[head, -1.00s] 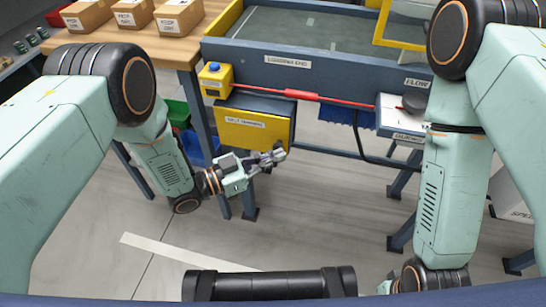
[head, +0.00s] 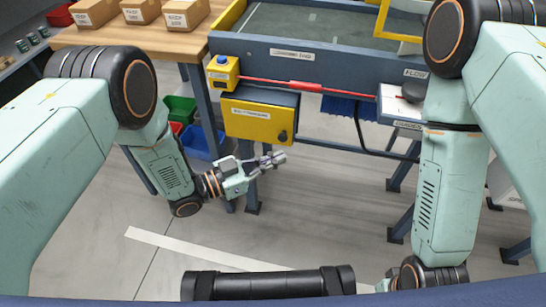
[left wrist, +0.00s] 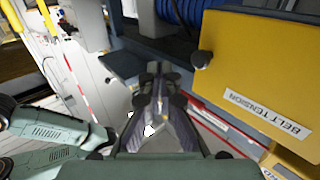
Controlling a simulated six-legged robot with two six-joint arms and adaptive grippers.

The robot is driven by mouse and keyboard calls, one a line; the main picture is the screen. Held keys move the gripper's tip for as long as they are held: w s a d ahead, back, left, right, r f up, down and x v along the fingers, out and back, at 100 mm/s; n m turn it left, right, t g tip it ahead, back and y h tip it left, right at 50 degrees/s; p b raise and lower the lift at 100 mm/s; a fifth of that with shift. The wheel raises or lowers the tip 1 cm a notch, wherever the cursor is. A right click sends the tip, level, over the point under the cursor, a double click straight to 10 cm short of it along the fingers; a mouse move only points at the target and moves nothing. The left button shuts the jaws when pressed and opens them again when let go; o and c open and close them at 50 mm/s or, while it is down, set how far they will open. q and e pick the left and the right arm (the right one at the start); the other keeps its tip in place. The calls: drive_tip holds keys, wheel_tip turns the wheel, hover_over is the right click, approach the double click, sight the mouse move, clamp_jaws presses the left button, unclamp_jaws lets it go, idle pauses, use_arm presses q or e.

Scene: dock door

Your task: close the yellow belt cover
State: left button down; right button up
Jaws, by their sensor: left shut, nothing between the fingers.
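The yellow belt cover (head: 246,118) is on the front of a blue-grey box under the conveyor. Its dark knob (head: 283,136) is at the lower right. The cover looks flat against the box, but a small gap cannot be ruled out. In the left wrist view the cover (left wrist: 262,68) fills the upper right, with its knob (left wrist: 201,59) towards the middle. My left gripper (head: 278,158) is shut and empty, just below the knob in the head view and apart from it. Its closed fingers (left wrist: 155,85) also show in the wrist view.
A yellow box with a blue button (head: 222,72) is above the cover's left. A red cord (head: 306,86) runs along the conveyor (head: 330,65). A table leg (head: 206,110) and green and blue bins (head: 180,108) are at the left. The floor (head: 320,215) in front is clear.

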use_arm(q)
drive_tip(key=s+a+p, duration=0.3)
drive_tip(key=s, duration=0.6)
drive_tip(key=shift+s+a, duration=0.1)
drive_tip(key=shift+a, duration=0.05)
